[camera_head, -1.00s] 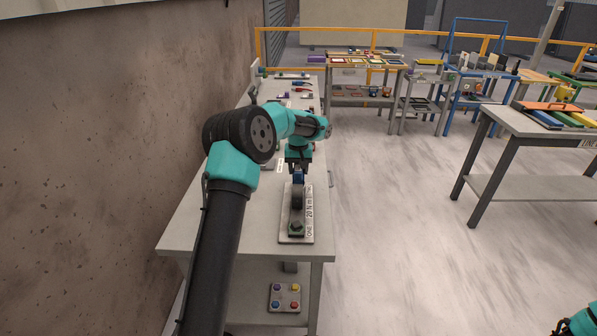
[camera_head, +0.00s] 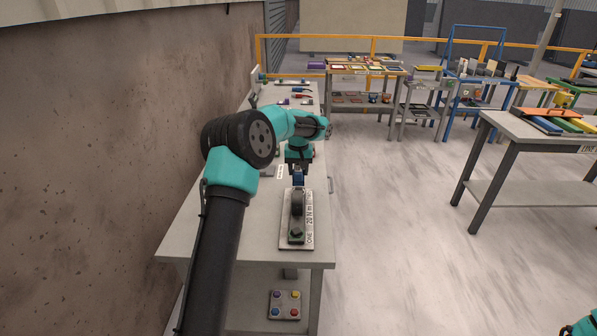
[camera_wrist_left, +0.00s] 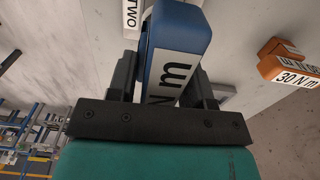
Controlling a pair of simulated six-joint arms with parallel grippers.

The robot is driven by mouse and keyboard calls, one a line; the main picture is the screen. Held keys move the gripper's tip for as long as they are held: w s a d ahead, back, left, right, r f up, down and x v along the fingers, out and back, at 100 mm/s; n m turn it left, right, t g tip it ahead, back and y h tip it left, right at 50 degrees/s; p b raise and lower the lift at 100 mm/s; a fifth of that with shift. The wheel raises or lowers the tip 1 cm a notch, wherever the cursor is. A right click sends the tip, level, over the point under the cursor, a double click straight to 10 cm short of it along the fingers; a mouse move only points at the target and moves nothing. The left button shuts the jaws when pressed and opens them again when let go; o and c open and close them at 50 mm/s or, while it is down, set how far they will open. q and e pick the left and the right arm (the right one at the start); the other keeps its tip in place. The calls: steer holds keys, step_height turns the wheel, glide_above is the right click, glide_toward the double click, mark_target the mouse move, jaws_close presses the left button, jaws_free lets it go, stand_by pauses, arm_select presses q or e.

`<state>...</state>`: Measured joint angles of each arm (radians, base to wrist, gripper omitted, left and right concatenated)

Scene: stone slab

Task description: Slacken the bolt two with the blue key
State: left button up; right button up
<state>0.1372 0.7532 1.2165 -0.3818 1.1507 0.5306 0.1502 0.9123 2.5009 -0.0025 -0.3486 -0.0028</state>
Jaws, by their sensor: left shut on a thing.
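The blue key (camera_head: 298,178) is in my left gripper (camera_head: 299,172), whose arm reaches over the bench from the left. The wrist view shows the blue key (camera_wrist_left: 178,45) with an "N m" label, between the two fingers of my left gripper (camera_wrist_left: 158,82). A dark round part (camera_head: 297,205) stands between key and green bolt. A "TWO" label (camera_wrist_left: 131,14) shows beside the key; bolt two itself is hidden.
An orange block (camera_wrist_left: 285,62) marked "30 N m" lies close to the key in the wrist view. The bench (camera_head: 205,220) runs along the brown wall (camera_head: 100,130); its near left part is clear. Smaller tools lie at its far end.

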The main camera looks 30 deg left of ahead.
arm_select(q)
steer(key=shift+r, duration=2.25)
steer(key=shift+d+f, duration=0.1)
